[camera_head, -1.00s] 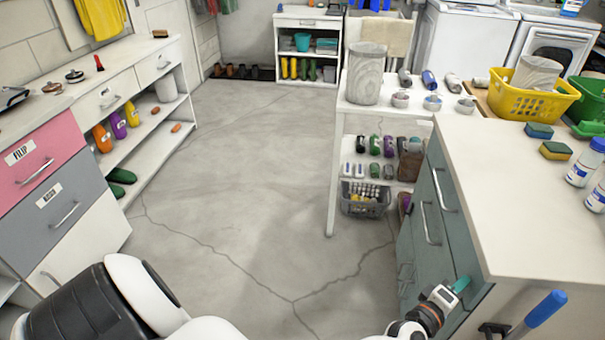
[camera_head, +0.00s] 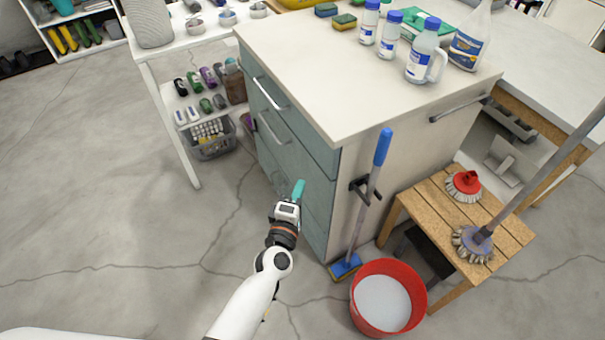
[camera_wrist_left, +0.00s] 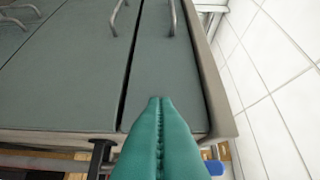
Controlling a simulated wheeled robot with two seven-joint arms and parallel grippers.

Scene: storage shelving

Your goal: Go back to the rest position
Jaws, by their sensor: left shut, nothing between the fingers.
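My left gripper (camera_head: 298,188) is in the lower middle of the head view, its teal fingers pointing up beside the teal drawer fronts of the cabinet (camera_head: 310,140). In the left wrist view the teal fingers (camera_wrist_left: 155,102) are pressed together with nothing between them. Past the tips are the grey-green drawer fronts (camera_wrist_left: 165,75) with metal handles. I cannot tell whether the fingertips touch the cabinet. My right gripper does not show in either view.
A wooden stool (camera_head: 515,230) with brushes stands at right. A white shelf table (camera_head: 185,130) stands at left. The grey floor (camera_head: 100,220) on the left is open.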

